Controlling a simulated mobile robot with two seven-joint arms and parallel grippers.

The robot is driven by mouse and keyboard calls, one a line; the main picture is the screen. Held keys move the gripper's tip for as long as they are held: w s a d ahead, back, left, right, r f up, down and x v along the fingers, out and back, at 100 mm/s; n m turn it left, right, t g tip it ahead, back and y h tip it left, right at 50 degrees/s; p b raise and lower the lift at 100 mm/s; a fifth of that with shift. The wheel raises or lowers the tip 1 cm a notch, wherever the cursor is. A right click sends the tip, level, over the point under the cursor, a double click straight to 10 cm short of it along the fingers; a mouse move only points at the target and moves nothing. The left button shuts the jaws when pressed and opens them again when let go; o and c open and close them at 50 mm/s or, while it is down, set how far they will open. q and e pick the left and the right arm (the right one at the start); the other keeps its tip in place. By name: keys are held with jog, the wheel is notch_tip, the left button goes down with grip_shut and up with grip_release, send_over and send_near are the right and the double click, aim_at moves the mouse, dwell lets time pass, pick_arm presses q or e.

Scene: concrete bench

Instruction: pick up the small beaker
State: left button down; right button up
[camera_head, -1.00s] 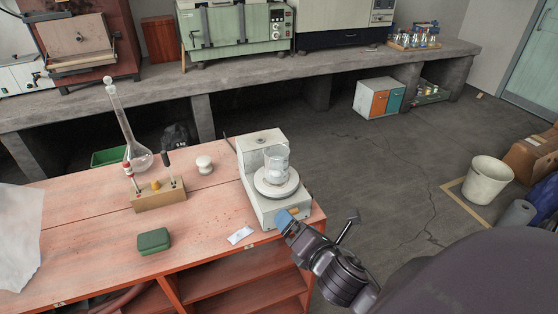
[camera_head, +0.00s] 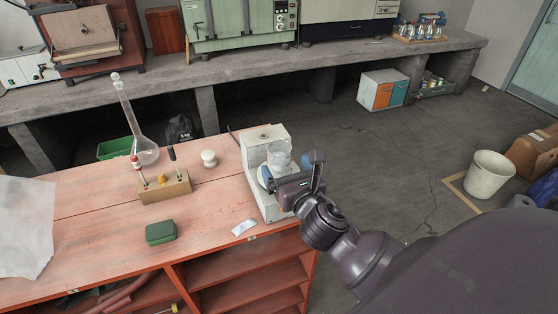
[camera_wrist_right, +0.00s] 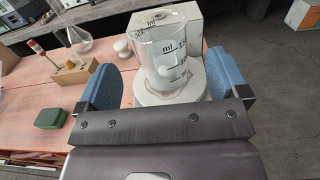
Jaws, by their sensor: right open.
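The small beaker (camera_head: 279,158) is clear glass with dark markings and stands upright on the round pan of a white balance. In the right wrist view the beaker (camera_wrist_right: 166,52) sits between two blue finger pads, with a gap on each side. My right gripper (camera_head: 276,177) is open at the front of the balance (camera_head: 256,135), close to the beaker. The right gripper (camera_wrist_right: 165,88) also shows in the right wrist view, with nothing held. In the head view it partly covers the pan. My left gripper is not in view.
On the red bench (camera_head: 100,235) stand a long-necked flask (camera_head: 144,150), a wooden block with tools (camera_head: 165,187), a white knob-shaped item (camera_head: 209,158) and a green box (camera_head: 160,232). A white packet (camera_head: 243,227) lies before the balance.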

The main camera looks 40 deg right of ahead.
aim_at(284, 160)
jog(key=shift+r+x, duration=0.2)
jog(key=shift+x, duration=1.15)
jog(key=shift+r+x, duration=0.2)
jog(key=shift+x, duration=1.1)
jog(key=c, duration=1.1)
